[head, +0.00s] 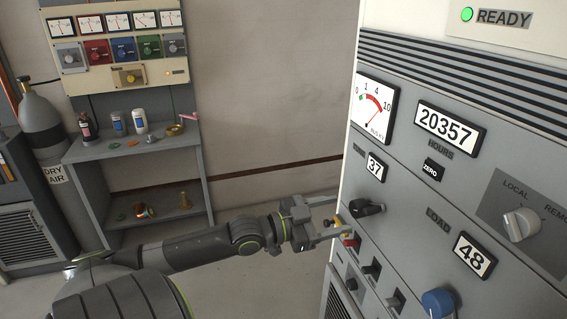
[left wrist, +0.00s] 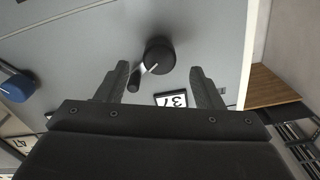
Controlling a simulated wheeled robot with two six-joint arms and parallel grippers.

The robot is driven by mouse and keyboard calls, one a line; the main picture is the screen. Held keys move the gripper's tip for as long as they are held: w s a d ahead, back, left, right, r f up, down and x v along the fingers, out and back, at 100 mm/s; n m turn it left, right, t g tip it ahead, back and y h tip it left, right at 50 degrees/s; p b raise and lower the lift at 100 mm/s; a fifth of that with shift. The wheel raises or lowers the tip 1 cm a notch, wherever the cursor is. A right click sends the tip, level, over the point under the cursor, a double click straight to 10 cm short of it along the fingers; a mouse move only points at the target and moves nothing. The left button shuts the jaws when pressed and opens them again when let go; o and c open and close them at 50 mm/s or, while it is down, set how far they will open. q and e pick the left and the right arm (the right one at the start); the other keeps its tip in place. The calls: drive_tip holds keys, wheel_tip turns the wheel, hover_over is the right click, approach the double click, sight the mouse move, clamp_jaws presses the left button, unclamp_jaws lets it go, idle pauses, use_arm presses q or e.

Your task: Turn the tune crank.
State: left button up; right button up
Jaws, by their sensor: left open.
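The tune crank (head: 367,208) is a black knob with a side handle on the grey front of the rack, below the counter reading 37 (head: 376,167). In the left wrist view the crank (left wrist: 160,54) sits ahead of and between the two fingers, its small handle (left wrist: 134,82) pointing down and left. My left gripper (head: 340,217) is open and empty, just left of the crank in the head view. In the left wrist view its fingertips (left wrist: 160,68) stand either side of the crank, with no clear contact. My right gripper is not in view.
Small black switches (head: 372,270) and a red button (head: 350,243) lie below the crank. A shelf (head: 135,148) with bottles stands at the back left, with open floor before it.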

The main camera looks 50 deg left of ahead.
use_arm(q)
drive_tip(key=p+v, duration=0.5)
drive_tip(key=v, duration=0.7)
idle(0.4)
